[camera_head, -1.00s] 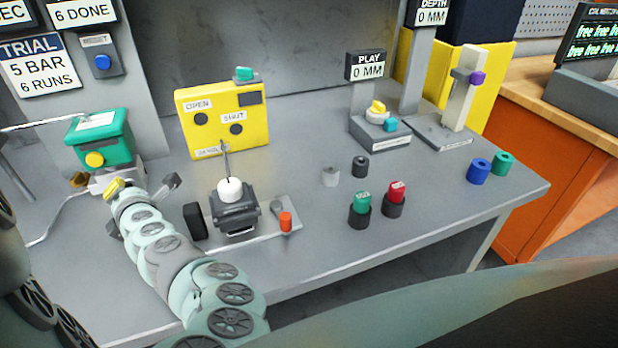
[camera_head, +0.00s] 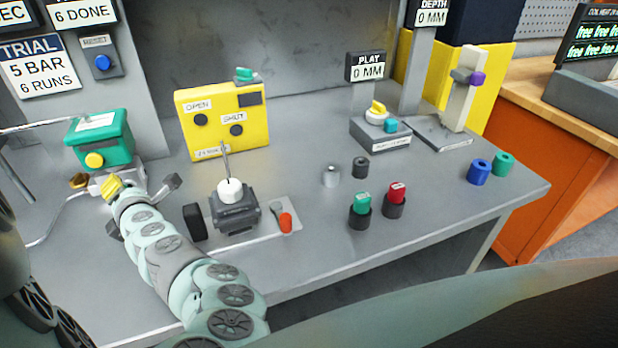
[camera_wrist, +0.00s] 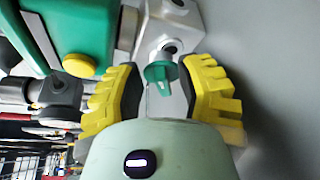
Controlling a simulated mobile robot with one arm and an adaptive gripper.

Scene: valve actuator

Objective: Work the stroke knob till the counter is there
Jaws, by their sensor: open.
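My gripper (camera_wrist: 163,88) is open, with one yellow-padded finger on each side of the knob; contact is not clear. In the head view my gripper (camera_head: 122,189) is beside the block under the green box (camera_head: 101,138) and hides the knob. The counter sign (camera_head: 80,12) reads "6 DONE". The trial sign (camera_head: 38,67) reads "5 BAR, 6 RUNS".
A yellow panel (camera_head: 222,140) marked OPEN and SHUT stands right of the green box. A white-topped dark device (camera_head: 232,205) stands right of my arm, with a black block (camera_head: 195,222) beside it. Several coloured pieces stand farther right.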

